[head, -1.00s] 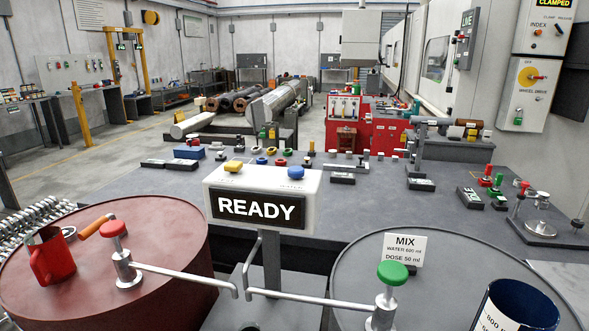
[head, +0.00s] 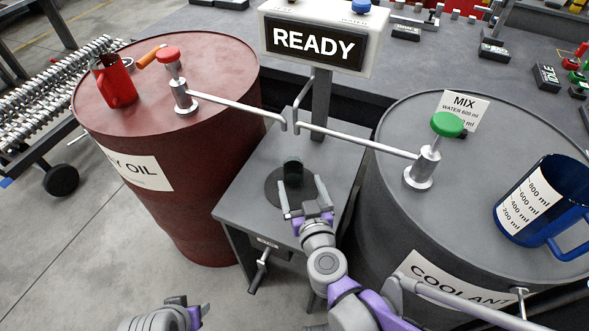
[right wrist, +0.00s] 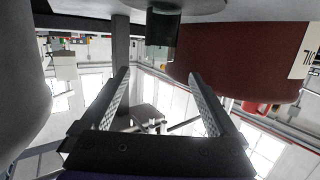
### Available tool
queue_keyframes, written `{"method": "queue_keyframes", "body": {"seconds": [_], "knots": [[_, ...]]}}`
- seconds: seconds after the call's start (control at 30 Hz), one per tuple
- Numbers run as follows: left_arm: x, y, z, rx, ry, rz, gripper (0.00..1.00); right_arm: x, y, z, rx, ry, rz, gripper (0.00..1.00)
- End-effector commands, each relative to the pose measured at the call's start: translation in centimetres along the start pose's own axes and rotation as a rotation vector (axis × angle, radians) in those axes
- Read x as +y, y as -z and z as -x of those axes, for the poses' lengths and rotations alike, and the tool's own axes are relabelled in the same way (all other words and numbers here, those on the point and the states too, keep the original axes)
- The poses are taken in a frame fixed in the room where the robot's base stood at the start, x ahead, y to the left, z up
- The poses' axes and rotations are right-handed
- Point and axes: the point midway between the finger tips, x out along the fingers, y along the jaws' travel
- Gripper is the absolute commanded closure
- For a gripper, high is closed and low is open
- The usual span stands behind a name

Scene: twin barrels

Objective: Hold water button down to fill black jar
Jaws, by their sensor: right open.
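The black jar (head: 292,172) stands upright on a dark round disc (head: 272,190) on the small grey stand between the two barrels. It also shows in the right wrist view (right wrist: 162,30), beyond the fingertips. My right gripper (head: 302,182) is open and empty, just in front of the jar; I cannot tell whether it touches it. The blue water button (head: 357,7) is on top of the white READY box (head: 318,42), cut by the picture's top edge. My left gripper (head: 190,308) is low at the bottom edge, away from the jar; its jaw opening is unclear.
The red oil barrel (head: 215,70) carries a red jug (head: 115,85) and a red-knobbed spout. The grey coolant barrel (head: 400,200) carries a green-knobbed spout, a MIX card (head: 465,107) and a blue measuring jug (head: 560,180). Both spout pipes reach over the stand.

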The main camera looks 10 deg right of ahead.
Motion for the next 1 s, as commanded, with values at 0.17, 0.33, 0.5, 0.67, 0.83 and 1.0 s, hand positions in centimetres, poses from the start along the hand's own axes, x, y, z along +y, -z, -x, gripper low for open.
{"method": "queue_keyframes", "body": {"seconds": [0.17, 0.33, 0.5, 0.67, 0.83, 1.0], "knots": [[0.00, 0.00, 0.00, 0.000, 0.000, 0.000, 0.50, 0.00, 0.00, 0.00, 0.000, 0.000, 0.000, 0.07], [0.00, 0.00, 0.00, 0.000, 0.000, 0.000, 0.50, 0.00, 0.00, 0.00, 0.000, 0.000, 0.000, 0.38], [0.00, 0.00, 0.00, 0.000, 0.000, 0.000, 0.50, 0.00, 0.00, 0.00, 0.000, 0.000, 0.000, 0.68], [0.00, 0.00, 0.00, 0.000, 0.000, 0.000, 0.50, 0.00, 0.00, 0.00, 0.000, 0.000, 0.000, 0.97], [0.00, 0.00, 0.00, 0.000, 0.000, 0.000, 0.50, 0.00, 0.00, 0.00, 0.000, 0.000, 0.000, 1.00], [0.00, 0.00, 0.00, 0.000, 0.000, 0.000, 0.50, 0.00, 0.00, 0.00, 0.000, 0.000, 0.000, 1.00]]}}
